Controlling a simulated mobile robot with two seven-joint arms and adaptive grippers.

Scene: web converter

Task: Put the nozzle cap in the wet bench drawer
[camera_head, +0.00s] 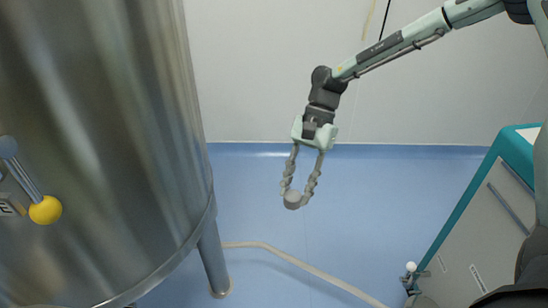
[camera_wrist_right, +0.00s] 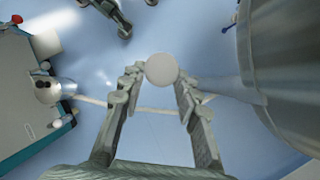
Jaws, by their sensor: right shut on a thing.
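The nozzle cap (camera_head: 292,200) is a small, pale grey round piece held between the fingertips of my right gripper (camera_head: 299,190). In the right wrist view the cap (camera_wrist_right: 162,69) shows as a light disc between the two fingertips (camera_wrist_right: 160,78). The gripper points down and holds the cap in the air above the blue floor. My left gripper is not in view. I cannot tell whether any drawer in view is the wet bench drawer.
A large steel tank (camera_head: 100,120) with a yellow ball-ended lever (camera_head: 45,210) fills the left. A teal and grey cabinet (camera_head: 480,225) stands at the right. A pale hose or cable (camera_head: 300,264) crosses the floor (camera_head: 370,200), which is otherwise open between them.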

